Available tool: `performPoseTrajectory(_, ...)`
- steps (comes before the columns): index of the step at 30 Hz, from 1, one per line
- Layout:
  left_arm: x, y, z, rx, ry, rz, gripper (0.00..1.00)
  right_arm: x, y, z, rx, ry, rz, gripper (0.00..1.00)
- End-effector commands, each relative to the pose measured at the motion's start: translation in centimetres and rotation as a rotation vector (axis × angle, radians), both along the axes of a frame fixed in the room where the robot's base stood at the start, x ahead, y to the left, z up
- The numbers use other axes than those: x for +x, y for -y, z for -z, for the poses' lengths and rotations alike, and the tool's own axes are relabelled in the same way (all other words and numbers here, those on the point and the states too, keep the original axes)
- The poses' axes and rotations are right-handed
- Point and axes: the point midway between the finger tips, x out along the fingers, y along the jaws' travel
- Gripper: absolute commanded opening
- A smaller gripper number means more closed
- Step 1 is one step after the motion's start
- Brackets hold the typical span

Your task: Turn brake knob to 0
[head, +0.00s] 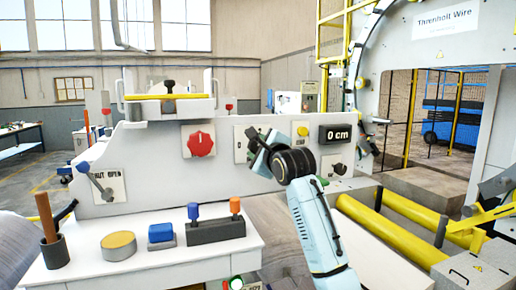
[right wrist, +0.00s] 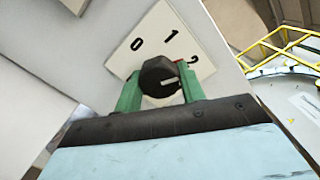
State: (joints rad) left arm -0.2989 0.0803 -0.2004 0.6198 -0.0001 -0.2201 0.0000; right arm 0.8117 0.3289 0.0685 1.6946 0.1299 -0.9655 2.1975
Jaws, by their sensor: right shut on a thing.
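The brake knob (right wrist: 160,77) is black with a white pointer line, on a white plate (right wrist: 146,45) marked 0, 1 and 2. In the right wrist view the line points right, nearest the 2 side and away from the 0. My right gripper (right wrist: 157,90) has its green fingers on either side of the knob and is shut on it. In the head view my right gripper (head: 262,152) is at the white panel, covering the knob; only part of the plate (head: 241,142) shows. My left gripper is not in view.
A red knob (head: 201,144) is left of my gripper on the panel. A yellow button (head: 303,131), a "0 cm" display (head: 336,134) and another black knob (head: 340,168) are to its right. A shelf (head: 150,262) below holds several items. Yellow rollers (head: 385,228) lie at right.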

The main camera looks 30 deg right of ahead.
Motion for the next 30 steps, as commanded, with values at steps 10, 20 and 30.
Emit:
performPoseTrajectory(10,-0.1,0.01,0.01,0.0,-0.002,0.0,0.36,0.04,-0.1,-0.02,-0.304,-0.075,-0.003,0.17)
performPoseTrajectory(20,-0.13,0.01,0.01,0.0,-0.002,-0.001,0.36,0.04,-0.11,-0.02,-0.61,-0.15,-0.003,0.17)
performPoseTrajectory(30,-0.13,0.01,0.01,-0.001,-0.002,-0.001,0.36,0.05,-0.11,-0.06,-0.924,-0.226,-0.003,0.17)
